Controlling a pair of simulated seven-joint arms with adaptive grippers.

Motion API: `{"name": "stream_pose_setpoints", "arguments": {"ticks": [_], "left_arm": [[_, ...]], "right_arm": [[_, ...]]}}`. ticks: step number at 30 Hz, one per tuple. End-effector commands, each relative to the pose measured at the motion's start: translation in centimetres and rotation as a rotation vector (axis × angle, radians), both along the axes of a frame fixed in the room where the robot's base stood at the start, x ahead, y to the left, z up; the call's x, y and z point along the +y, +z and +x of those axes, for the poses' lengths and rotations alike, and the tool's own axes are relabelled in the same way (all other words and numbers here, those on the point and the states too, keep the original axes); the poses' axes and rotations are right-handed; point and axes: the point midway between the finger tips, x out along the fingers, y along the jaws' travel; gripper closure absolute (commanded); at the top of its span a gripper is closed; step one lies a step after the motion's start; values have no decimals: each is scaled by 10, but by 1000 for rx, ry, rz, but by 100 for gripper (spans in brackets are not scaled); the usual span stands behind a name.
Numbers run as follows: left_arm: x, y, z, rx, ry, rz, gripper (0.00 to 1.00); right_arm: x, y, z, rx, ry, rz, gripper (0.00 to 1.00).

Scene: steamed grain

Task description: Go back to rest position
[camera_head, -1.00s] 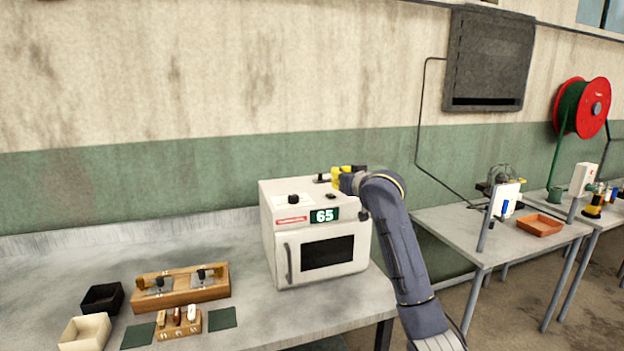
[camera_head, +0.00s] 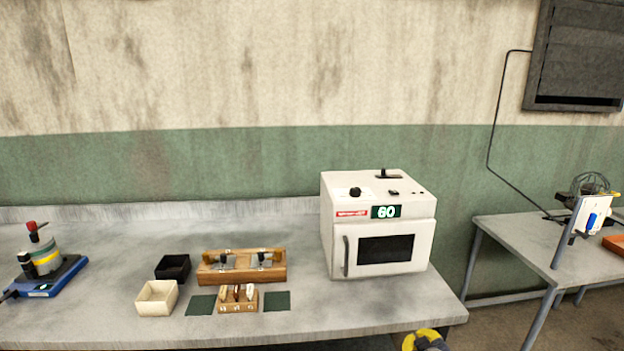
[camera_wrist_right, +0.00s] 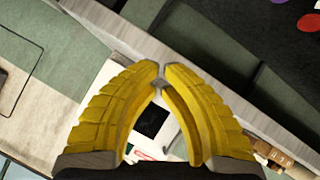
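My right gripper (camera_head: 425,338) shows at the bottom edge of the head view, as a bit of yellow finger in front of the bench. In the right wrist view its two yellow fingers (camera_wrist_right: 161,76) curve together and their tips meet, with nothing held between them. The white oven (camera_head: 378,225) stands at the right end of the bench, its door closed and its display reading 60. Part of the oven (camera_wrist_right: 121,77) shows behind the fingers in the wrist view. My left gripper is not in view.
The bench (camera_head: 110,235) holds a wooden rack (camera_head: 240,275), a small wooden block (camera_head: 239,306) with pieces, a black box (camera_head: 173,268), a cream box (camera_head: 157,298), two green pads and a blue-based device (camera_head: 45,270). A second table (camera_head: 520,245) stands right.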

Motion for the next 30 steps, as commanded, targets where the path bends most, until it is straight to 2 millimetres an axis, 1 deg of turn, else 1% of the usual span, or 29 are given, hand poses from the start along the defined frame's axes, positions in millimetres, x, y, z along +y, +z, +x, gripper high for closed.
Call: {"name": "stream_pose_setpoints", "arguments": {"ticks": [1,5,6,8,9,12,15,21,30], "left_arm": [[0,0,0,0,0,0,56],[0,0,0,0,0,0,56],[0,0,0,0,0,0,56],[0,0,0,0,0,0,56],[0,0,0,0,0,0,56],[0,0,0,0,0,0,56],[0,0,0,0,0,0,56],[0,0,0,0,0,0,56],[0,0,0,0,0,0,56]], "right_arm": [[-1,-17,-25,35,0,-25,100],[-6,-48,-82,106,-1,-98,100],[-8,-56,-100,130,-1,-119,100],[-11,-66,-128,165,-1,-152,100],[-13,-72,-146,188,-1,-173,100],[-18,-82,-187,240,0,-222,100],[-22,-88,-219,282,2,-259,100],[-28,-92,-261,338,4,-309,100],[-35,-91,-310,405,8,-366,100]]}}
